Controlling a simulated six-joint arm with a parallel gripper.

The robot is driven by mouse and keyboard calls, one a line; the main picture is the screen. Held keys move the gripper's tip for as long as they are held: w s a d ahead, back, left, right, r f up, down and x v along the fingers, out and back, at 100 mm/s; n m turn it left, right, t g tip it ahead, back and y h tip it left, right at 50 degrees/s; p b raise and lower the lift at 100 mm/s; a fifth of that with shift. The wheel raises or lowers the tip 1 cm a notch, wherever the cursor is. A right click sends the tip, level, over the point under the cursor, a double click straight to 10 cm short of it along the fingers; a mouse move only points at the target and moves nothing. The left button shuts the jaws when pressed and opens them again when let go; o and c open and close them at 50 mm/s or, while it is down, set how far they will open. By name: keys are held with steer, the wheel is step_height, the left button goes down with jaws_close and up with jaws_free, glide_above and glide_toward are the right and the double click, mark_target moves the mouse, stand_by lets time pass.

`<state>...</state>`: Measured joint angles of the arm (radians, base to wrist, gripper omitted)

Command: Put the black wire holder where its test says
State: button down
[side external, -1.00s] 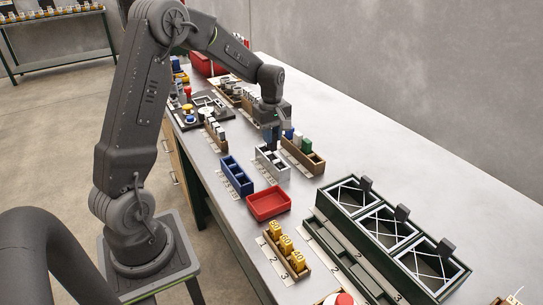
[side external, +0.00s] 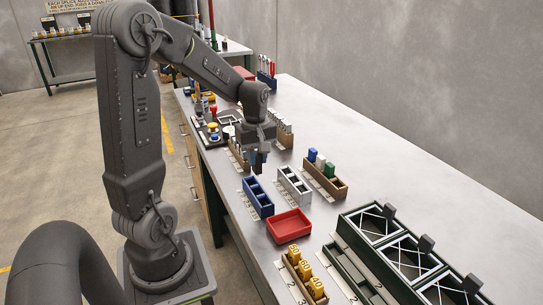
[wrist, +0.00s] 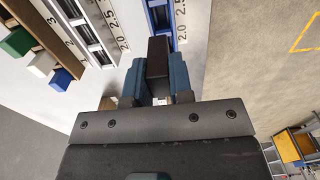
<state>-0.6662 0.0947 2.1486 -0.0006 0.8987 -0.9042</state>
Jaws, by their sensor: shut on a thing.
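In the side view the holder is mostly hidden by the fingers. The blue rack (side external: 258,197) has several compartments, and its label reads 2.0 and 2.5 in the wrist view. The grey-white rack (side external: 294,184) stands to its right. I cannot see any test device in use.
A wooden rack (side external: 325,180) holds blue, white and green blocks. A red tray (side external: 289,226) is in front of the blue rack. Yellow numbered blocks (side external: 304,270) and dark green X-braced frames (side external: 408,260) stand nearer.

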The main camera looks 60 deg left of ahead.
steer(key=shift+f, duration=4.1)
steer(key=c, duration=0.9)
jaws_free()
step_height(320, 180, up, 14)
steer(key=shift+f, duration=0.1)
